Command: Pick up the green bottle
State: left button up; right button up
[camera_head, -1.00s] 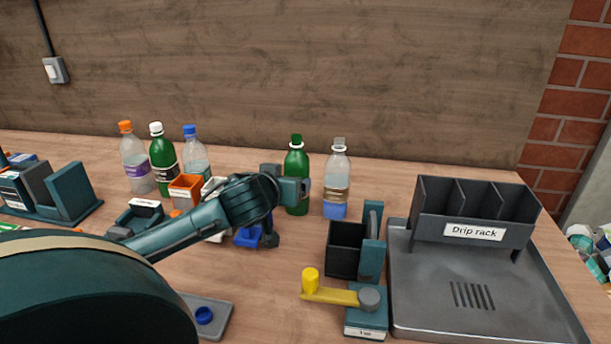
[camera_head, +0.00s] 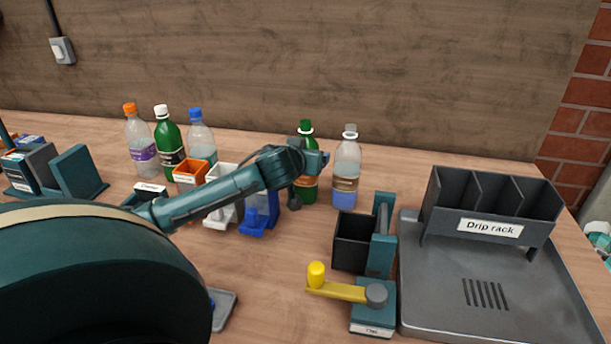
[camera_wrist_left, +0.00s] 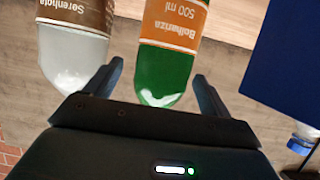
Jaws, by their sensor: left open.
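The green bottle (camera_head: 312,185) with a green cap stands upright at the back middle of the table. My left gripper (camera_head: 308,158) is at its upper part in the head view and hides some of it. In the left wrist view the green bottle (camera_wrist_left: 168,70), with an orange label, lies between the two spread fingers of my left gripper (camera_wrist_left: 158,74). The fingers are open, with a gap visible on each side of the bottle. A second green bottle (camera_head: 168,140), with a white cap, stands further left. My right gripper is out of view.
A clear bottle (camera_head: 346,168) with a grey cap stands close to the right; it also shows in the wrist view (camera_wrist_left: 75,50). Orange (camera_head: 190,172), white (camera_head: 222,212) and blue (camera_head: 260,212) bins sit left. A dark box (camera_head: 351,242) and the drip rack (camera_head: 490,205) stand right.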

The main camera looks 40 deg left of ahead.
pick_arm(q)
jog(key=x, duration=0.4)
jog(key=shift+c, duration=0.2)
jog(key=shift+s, duration=0.1)
jog(key=c, duration=1.3)
